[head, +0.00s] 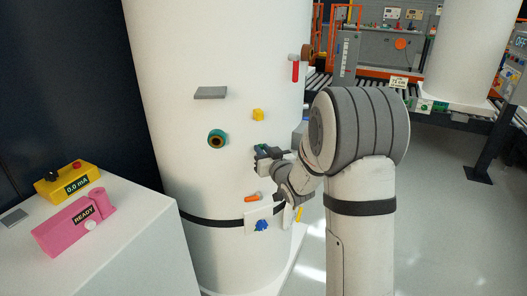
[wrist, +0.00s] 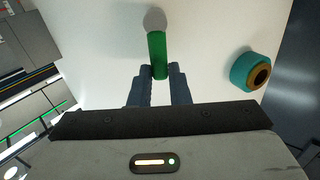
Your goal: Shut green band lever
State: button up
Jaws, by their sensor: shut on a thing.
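The green lever (wrist: 157,50) stands out against the white tank in the wrist view, with a round grey end (wrist: 155,20) at its far end. My gripper (wrist: 159,72) is shut on the near end of the green lever, one dark finger on each side. In the head view my gripper (head: 262,153) is at the white tank (head: 215,50), right of the teal ring. There the lever is mostly hidden by the fingers. I cannot tell the band it belongs to.
Around the grip, the tank carries a teal ring fitting (head: 217,139), a yellow block (head: 258,114), an orange handle (head: 252,198), a grey plate (head: 211,92) and a red handle (head: 295,70). A white cabinet (head: 130,235) with a pink box (head: 72,227) stands at left. Open floor lies right.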

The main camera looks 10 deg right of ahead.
jog(key=shift+d+m, duration=0.1)
jog(key=shift+m, duration=0.2)
grip_shut()
jog(key=shift+w+d+f+m+b, duration=0.3)
jog(key=shift+d+f+m, duration=0.4)
jog(key=shift+m, duration=1.65)
jog(key=shift+w+d+f+m+b, duration=0.1)
jog(key=shift+d+f+m+b, duration=0.45)
jog(key=shift+m, duration=1.75)
jog(key=shift+w+d+f+m+b, duration=0.2)
jog(key=shift+d+f+m, duration=0.6)
jog(key=shift+m, duration=1.55)
jog(key=shift+d+r, duration=0.1)
jog(key=o, duration=0.8)
grip_release()
jog(key=shift+v, duration=3.95)
